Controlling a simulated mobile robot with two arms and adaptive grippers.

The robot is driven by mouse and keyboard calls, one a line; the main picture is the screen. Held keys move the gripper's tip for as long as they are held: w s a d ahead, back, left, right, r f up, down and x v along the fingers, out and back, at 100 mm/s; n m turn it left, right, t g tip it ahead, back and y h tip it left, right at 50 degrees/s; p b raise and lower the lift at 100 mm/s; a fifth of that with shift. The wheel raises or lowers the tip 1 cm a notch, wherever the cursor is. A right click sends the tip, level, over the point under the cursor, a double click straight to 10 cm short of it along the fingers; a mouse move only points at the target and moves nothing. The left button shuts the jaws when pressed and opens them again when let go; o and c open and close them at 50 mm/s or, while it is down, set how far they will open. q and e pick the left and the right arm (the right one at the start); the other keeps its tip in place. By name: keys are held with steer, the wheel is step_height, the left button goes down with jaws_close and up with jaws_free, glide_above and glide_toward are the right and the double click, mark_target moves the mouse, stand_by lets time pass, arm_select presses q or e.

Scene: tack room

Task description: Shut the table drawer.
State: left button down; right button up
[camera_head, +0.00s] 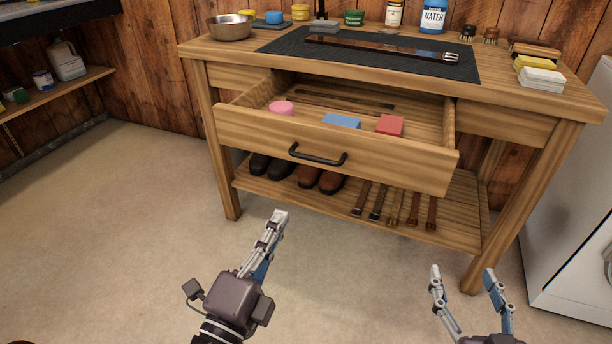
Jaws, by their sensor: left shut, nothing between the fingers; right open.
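The table drawer (380,161) is pulled out toward me from the wooden table (225,78). Its front carries a dark bar handle (318,157). Inside lie a pink round item (281,107), a blue block (341,121), a red block (389,125) and thin dark strips at the back. My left gripper (277,220) is shut and empty, in front of and below the drawer front in the picture, apart from the handle. My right gripper (464,272) is open and empty, lower right of the drawer, near the table's right front leg.
Shoes (320,180) and belts lie on the lower shelf. A white cabinet (570,210) stands right. Floor at left is clear.

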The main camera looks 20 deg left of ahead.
arm_select(q)
steer(key=w+r+p, duration=0.2)
steer(key=w, duration=1.1)
steer(key=shift+d+r, duration=0.15)
steer(key=shift+r, duration=0.05)
arm_select(e)
steer(key=s+d+f+g+h, duration=0.1)
steer(key=s+f+g, duration=0.2)
steer(key=f, duration=0.3)
steer(key=s+d+f+g+h, duration=0.1)
steer(key=s+d+f+g, duration=0.1)
steer(key=s+f+g, duration=0.2)
steer(key=shift+s+d+f, duration=0.25)
steer(key=shift+d+f, duration=0.05)
steer(key=shift+f, duration=0.95)
